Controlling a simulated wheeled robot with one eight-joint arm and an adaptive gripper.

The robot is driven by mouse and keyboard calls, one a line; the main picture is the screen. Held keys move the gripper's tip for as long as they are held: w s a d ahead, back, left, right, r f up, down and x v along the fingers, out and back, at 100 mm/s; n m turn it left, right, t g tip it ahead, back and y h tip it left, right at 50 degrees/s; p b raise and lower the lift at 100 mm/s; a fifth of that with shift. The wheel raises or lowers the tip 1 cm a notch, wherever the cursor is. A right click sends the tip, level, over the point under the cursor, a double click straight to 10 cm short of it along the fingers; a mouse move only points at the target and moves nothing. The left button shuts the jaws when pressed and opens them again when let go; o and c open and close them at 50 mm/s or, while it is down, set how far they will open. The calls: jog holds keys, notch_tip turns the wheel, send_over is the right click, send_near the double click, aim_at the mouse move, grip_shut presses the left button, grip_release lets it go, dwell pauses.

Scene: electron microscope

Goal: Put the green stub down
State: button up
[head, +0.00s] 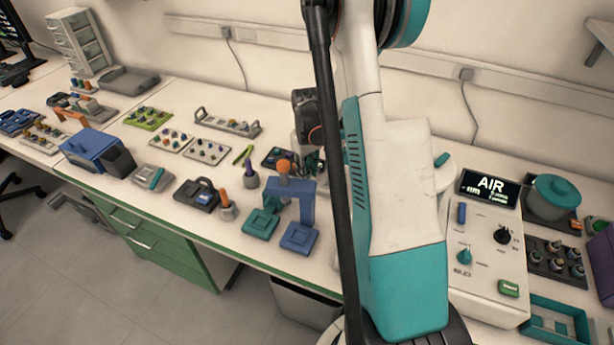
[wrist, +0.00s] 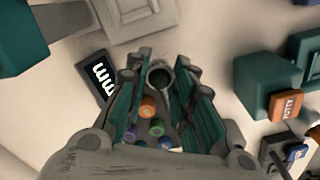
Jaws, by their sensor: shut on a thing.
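My gripper (wrist: 160,85) is shut on a small round piece with a dark green top (wrist: 160,77), taken to be the green stub, held between the fingertips. Its underside is hidden, so I cannot tell whether it touches anything. Between the fingers in the wrist view are several coloured stubs, one orange (wrist: 147,106) and one green (wrist: 156,128). In the head view a dark tray (head: 268,159) with small coloured pieces lies beside my gripper (head: 316,165), which is mostly hidden by my arm.
A dark panel with white letters (wrist: 98,76) lies left of the gripper in the wrist view. A teal block with an orange PUTTY label (wrist: 286,106) stands at right. In the head view a blue stand (head: 302,190) is near the bench's front edge. The AIR console (head: 485,235) stands at right.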

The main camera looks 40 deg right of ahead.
jog(key=shift+f, duration=1.05)
jog(key=shift+f+b, duration=0.2)
jog(key=shift+b, duration=0.2)
jog(key=o, duration=0.6)
jog(key=shift+o, duration=0.2)
jog(key=shift+r, duration=0.1)
